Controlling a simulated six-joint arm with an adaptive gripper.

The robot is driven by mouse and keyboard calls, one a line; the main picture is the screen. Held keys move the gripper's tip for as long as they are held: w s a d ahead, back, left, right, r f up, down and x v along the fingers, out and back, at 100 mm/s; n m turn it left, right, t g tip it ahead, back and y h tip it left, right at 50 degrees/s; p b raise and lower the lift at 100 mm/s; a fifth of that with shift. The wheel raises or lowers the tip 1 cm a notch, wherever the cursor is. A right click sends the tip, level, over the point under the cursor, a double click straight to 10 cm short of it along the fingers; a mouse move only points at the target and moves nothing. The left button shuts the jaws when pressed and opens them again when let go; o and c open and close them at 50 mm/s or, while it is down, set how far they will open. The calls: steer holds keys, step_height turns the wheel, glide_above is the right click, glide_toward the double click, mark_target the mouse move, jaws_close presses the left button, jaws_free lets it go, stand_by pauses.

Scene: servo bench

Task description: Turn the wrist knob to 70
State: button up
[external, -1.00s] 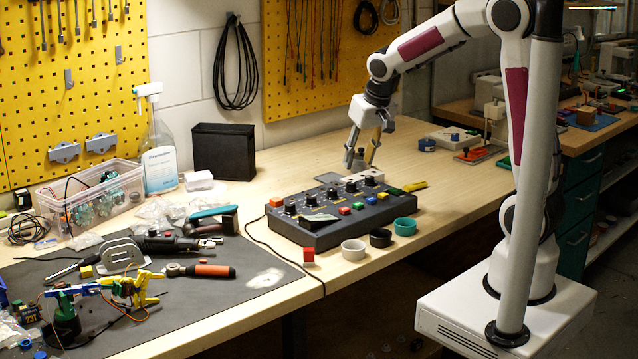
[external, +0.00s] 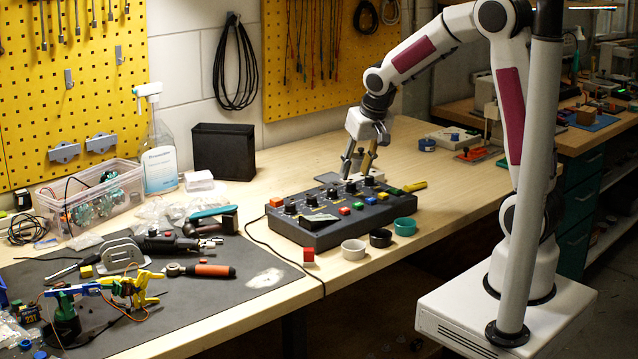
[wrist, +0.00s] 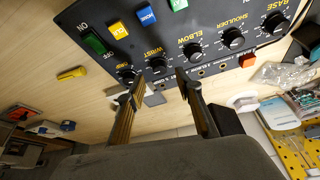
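The wrist knob (wrist: 158,66) is a black dial with white marks around it, under the label WRIST on the dark control panel (wrist: 104,62). In the external view it is the fourth knob (external: 350,187) from the left in the panel's row. My gripper (wrist: 160,76) is open and empty. In the wrist view its fingertips show on either side of the wrist knob; contact cannot be told. In the external view my gripper (external: 356,176) hangs low over the panel's rear edge. The knob's pointer and scale numbers are too small to read.
The grip knob (wrist: 127,76) and elbow knob (wrist: 194,52) stand close on either side. Coloured buttons (external: 358,206) line the panel's front half. White, black and teal cups (external: 405,226) stand in front of it.

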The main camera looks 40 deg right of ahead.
mark_target(351, 183)
steer(key=shift+x, duration=2.05)
jaws_close()
